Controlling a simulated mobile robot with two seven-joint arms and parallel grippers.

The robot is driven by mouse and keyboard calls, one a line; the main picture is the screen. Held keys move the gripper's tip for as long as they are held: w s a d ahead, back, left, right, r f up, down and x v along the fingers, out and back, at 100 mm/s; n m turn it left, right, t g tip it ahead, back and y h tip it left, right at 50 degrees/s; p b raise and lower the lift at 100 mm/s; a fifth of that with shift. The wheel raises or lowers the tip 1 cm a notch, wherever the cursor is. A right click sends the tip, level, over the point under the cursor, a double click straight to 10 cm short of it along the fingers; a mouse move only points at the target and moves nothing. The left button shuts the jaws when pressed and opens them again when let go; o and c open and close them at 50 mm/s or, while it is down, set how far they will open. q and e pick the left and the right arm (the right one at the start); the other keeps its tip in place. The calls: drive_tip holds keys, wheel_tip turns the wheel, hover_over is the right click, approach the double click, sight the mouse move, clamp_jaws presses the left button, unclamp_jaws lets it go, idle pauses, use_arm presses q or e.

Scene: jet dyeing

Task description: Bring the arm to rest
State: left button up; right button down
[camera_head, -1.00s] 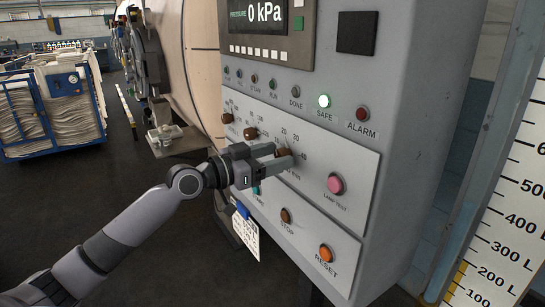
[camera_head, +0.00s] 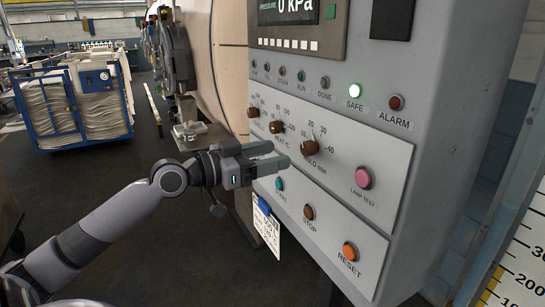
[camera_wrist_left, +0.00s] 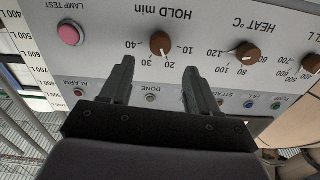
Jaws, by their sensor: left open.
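My left gripper (camera_head: 281,155) is open and empty in front of the grey control panel (camera_head: 385,160). In the head view its fingertips are just left of and below the brown HOLD min knob (camera_head: 310,147). In the wrist view, the gap between the two fingers (camera_wrist_left: 157,68) faces the panel, and the HOLD knob (camera_wrist_left: 161,43) shows beyond the tips, apart from them. My left arm reaches in from the lower left, bent at the elbow. My right gripper is not in view.
Teal START (camera_head: 279,183), brown STOP (camera_head: 308,212), orange RESET (camera_head: 350,251) and pink LAMP TEST (camera_head: 363,177) buttons are close by. The SAFE lamp (camera_head: 354,90) glows. A tag (camera_head: 266,225) hangs under the panel. A blue trolley (camera_head: 92,105) stands far left; floor between is open.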

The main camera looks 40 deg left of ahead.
use_arm(q)
drive_tip(key=shift+f, duration=0.1)
idle(0.4)
drive_tip(key=s+d+f+n+g+y+p, duration=0.1)
drive_tip(key=s+d+f+n+g+y, duration=0.15)
drive_tip(key=f, duration=0.95)
drive_tip(key=s+d+f+n+g+y, duration=0.1)
drive_tip(key=s+d+f, duration=0.15)
drive_tip(key=f, duration=1.05)
drive_tip(key=s+d+f+g+y+p, duration=0.1)
drive_tip(key=s+d+f+g, duration=0.1)
drive_tip(key=s+d+f, duration=1)
drive_tip(key=shift+s+f+g, duration=0.35)
drive_tip(key=shift+s+f, duration=0.35)
drive_tip(key=shift+s, duration=0.25)
drive_tip(key=shift+d, duration=0.1)
